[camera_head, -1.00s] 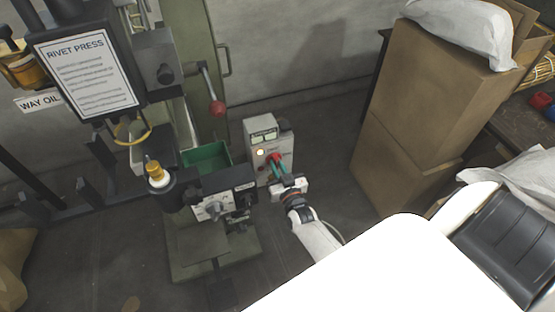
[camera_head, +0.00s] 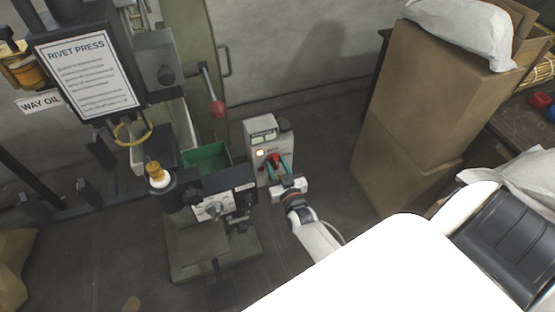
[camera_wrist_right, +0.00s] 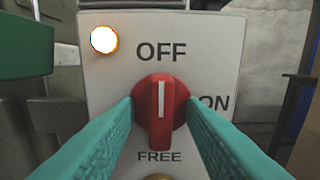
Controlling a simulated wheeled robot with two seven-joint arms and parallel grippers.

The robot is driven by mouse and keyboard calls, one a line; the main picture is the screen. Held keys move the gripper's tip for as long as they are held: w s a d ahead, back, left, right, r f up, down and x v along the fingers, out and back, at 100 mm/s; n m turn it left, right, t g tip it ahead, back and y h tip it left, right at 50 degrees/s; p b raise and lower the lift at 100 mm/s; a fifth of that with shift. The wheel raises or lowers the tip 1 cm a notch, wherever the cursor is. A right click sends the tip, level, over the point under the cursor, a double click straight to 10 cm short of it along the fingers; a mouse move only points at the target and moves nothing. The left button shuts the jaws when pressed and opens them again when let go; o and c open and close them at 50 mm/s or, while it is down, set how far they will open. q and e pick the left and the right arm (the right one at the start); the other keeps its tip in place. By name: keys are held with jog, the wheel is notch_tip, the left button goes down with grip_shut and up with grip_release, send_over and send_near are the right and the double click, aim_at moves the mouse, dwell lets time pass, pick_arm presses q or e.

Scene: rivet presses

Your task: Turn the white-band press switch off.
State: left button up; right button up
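The grey switch box (camera_head: 256,150) stands beside the rivet press (camera_head: 196,235). Its red knob (camera_wrist_right: 161,115) has a white mark that points straight up at the word OFF in the right wrist view. ON is printed to its right and FREE below. A lamp (camera_wrist_right: 104,39) at the box's upper left is lit. My right gripper (camera_wrist_right: 160,103) has its two teal fingers spread on either side of the knob, fingertips close to its rim; it appears open, and contact is unclear. A white ring (camera_head: 160,181) shows below a yellow cap on the press. My left gripper is out of view.
A red-balled lever (camera_head: 217,108) and a green bin (camera_head: 207,158) are on the press. A sign reading RIVET PRESS (camera_head: 88,70) hangs at the left. Stacked cardboard boxes (camera_head: 415,100) stand right of the switch box. Bare floor lies between.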

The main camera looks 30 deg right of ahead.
jog(key=v, duration=1.2)
jog(key=shift+a, duration=0.1)
jog(key=s+a+f+n+g+y, duration=0.1)
jog(key=s+a+f+g, duration=0.25)
jog(key=f, duration=0.45)
jog(key=s+a+f+n+g+y, duration=0.1)
jog(key=s+a+f+g+y, duration=0.1)
jog(key=s+f, duration=0.45)
jog(key=s+a+f+n+g+y, duration=0.1)
jog(key=s+a+f+g, duration=0.15)
jog(key=f, duration=0.65)
jog(key=s+d+f+n+g, duration=0.1)
jog(key=s+f+g, duration=0.3)
jog(key=s, duration=0.6)
jog(key=s+d+f+n+g, duration=0.1)
jog(key=s+f+g, duration=0.3)
jog(key=s+f, duration=0.3)
jog(key=s, duration=0.3)
jog(key=shift+g, duration=0.3)
jog(key=shift+s, duration=0.15)
